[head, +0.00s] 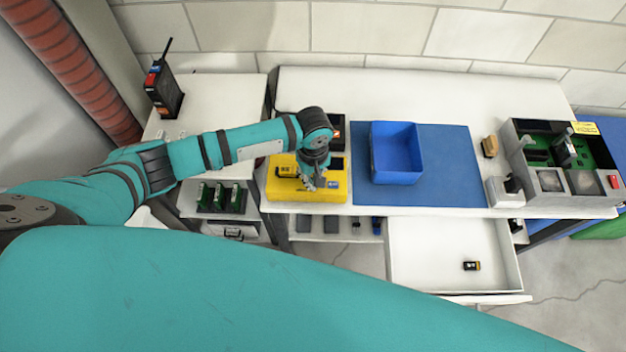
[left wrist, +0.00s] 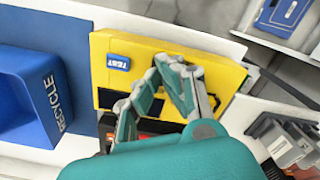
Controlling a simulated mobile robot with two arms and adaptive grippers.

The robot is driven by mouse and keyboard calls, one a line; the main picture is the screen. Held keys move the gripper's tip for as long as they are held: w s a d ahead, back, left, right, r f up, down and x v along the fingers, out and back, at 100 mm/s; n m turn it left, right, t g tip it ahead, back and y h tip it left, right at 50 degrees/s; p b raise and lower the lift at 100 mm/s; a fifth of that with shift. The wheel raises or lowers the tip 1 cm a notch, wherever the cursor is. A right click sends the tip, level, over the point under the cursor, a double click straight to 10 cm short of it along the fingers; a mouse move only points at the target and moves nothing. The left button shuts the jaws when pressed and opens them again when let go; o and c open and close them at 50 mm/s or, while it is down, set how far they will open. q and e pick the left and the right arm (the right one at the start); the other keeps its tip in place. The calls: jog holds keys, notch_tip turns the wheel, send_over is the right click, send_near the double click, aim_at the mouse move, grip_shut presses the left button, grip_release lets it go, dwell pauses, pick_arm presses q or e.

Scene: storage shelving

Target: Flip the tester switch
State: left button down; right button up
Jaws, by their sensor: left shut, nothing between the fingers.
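The yellow tester (head: 279,188) sits at the left front of the white workbench. It also fills the middle of the left wrist view (left wrist: 228,76), with a blue TEST label (left wrist: 118,62) on its top. My left gripper (head: 308,184) points down over the tester's top, its fingers shut and empty. In the left wrist view its fingertips (left wrist: 168,64) are at or just above the tester's surface, beside a dark slot; contact cannot be told. The switch cannot be made out clearly, and the fingers cover part of the top. My right gripper is not in view.
A blue recycle bin (head: 396,153) stands on a blue mat (head: 455,160) right of the tester. A grey case with green boards (head: 550,180) is at the right. An open drawer (head: 425,270) juts out in front. A radio (head: 163,92) stands on the left table.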

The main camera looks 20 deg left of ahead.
pick_arm(q)
jog(key=shift+f, duration=0.5)
jog(key=shift+f+b, duration=0.4)
jog(key=shift+f, duration=0.1)
dwell(0.3)
jog(key=shift+s, duration=0.1)
notch_tip(320, 180, up, 7)
jog(key=p, duration=0.8)
jog(key=shift+r+p, duration=0.1)
jog(key=shift+p, duration=0.3)
jog(key=shift+d, duration=0.1)
